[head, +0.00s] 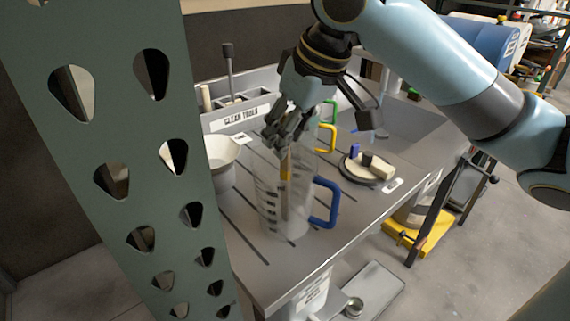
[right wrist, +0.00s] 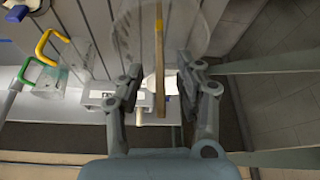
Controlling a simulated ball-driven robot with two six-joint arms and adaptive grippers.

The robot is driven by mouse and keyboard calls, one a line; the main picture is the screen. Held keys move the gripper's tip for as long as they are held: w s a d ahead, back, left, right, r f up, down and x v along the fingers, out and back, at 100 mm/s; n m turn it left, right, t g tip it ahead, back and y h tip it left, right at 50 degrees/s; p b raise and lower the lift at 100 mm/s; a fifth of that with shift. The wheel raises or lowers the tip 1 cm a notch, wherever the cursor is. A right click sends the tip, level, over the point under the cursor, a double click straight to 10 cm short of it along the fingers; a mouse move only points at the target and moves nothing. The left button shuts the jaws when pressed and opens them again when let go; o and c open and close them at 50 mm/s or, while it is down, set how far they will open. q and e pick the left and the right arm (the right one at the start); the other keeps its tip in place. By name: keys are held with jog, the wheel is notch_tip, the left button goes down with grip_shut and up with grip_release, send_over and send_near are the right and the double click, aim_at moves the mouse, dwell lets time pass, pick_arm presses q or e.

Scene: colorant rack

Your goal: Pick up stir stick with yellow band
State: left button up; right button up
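The stir stick with the yellow band (head: 286,168) stands in a clear pitcher (head: 268,210) with a blue handle, on the grey bench. Its upper end is hidden behind my right gripper (head: 276,132) in the head view. In the right wrist view the wooden stick (right wrist: 160,75) lies between the two fingers of my right gripper (right wrist: 160,75), with a visible gap on both sides. The fingers are open and do not appear to touch it. The yellow band is at the top of that view. My left gripper is not in view.
Pitchers with a yellow handle (head: 327,140) and a green handle (head: 333,112) stand behind. A white bowl (head: 222,158) and the clean tools holder (head: 238,121) are at the left. A round dish (head: 368,173) sits at the right. A perforated green upright (head: 120,205) blocks the left foreground.

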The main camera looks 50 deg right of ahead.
jog(key=shift+x, duration=0.85)
jog(key=shift+r, duration=0.1)
grip_shut()
